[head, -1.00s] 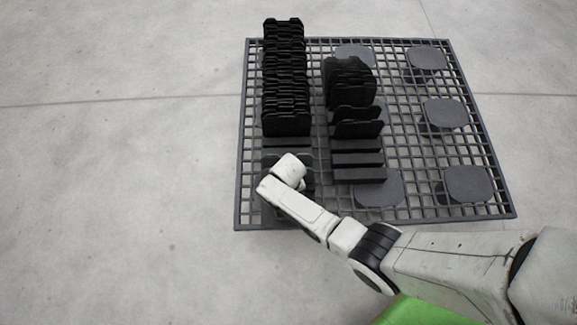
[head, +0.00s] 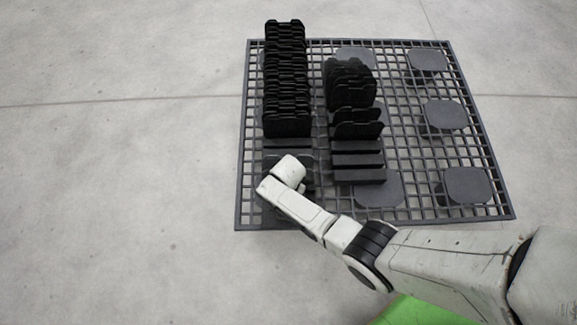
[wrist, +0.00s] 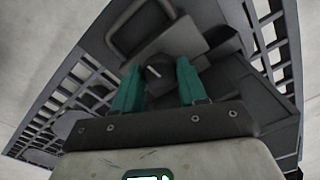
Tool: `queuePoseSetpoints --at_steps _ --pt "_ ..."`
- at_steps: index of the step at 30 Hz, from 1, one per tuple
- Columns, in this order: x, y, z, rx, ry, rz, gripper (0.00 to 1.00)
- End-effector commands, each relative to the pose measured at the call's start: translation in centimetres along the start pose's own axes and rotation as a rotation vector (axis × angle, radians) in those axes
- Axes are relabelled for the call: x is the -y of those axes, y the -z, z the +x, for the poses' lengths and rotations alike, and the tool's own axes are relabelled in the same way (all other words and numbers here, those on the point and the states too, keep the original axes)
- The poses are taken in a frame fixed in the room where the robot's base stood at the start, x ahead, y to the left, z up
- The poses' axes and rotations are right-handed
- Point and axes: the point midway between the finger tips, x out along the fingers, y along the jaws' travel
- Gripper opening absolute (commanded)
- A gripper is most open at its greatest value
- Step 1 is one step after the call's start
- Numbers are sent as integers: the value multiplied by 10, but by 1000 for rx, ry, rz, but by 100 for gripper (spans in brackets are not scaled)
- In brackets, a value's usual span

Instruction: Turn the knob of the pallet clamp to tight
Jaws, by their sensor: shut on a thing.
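The knob (wrist: 155,72) of the pallet clamp is a small dark piece with a light mark on top, seen in the wrist view. The clamp (wrist: 187,42) is a dark grey plate-like body around it. My gripper (wrist: 156,76) has two teal fingers, one on each side of the knob, and is shut on it. In the head view my wrist is over the near left part of the pallet (head: 492,213) and hides the knob, the clamp's details and my fingers.
Two rows of black upright plates stand on the pallet, a long left row (head: 287,90) and a shorter right row (head: 357,122). Several grey round-cornered pads, such as one at the right (head: 467,184), show at the grid. Bare concrete floor (head: 110,180) lies left of the pallet.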

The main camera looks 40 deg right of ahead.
Motion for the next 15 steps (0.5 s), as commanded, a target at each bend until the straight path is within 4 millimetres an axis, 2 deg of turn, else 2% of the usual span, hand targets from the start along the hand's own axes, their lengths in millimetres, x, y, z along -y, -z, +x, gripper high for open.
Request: queuePoseSetpoints --at_steps 15 --pt "-1 0 0 1 -1 109 11"
